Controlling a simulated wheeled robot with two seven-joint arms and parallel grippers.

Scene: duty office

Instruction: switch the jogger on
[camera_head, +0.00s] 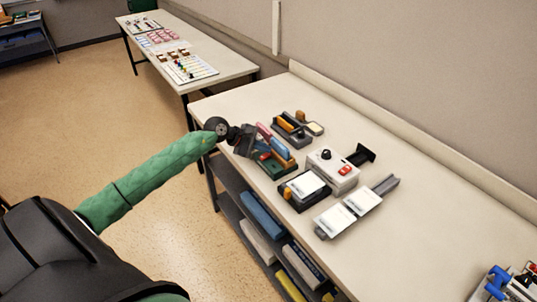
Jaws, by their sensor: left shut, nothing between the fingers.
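The pale box with a black knob and a red switch, which looks like the jogger (333,172), stands on the near table. Its red switch (345,170) is on the side facing me, and its position is too small to tell. My left gripper (247,141) is shut and empty. It is at the table's left edge, left of the jogger and apart from it, by a green rack holding coloured items (276,163). My right gripper is not in view.
A black tray with white cards (304,189) and a grey holder with white sheets (347,213) lie in front of the jogger. Blue-handled equipment (498,283) is at bottom right.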

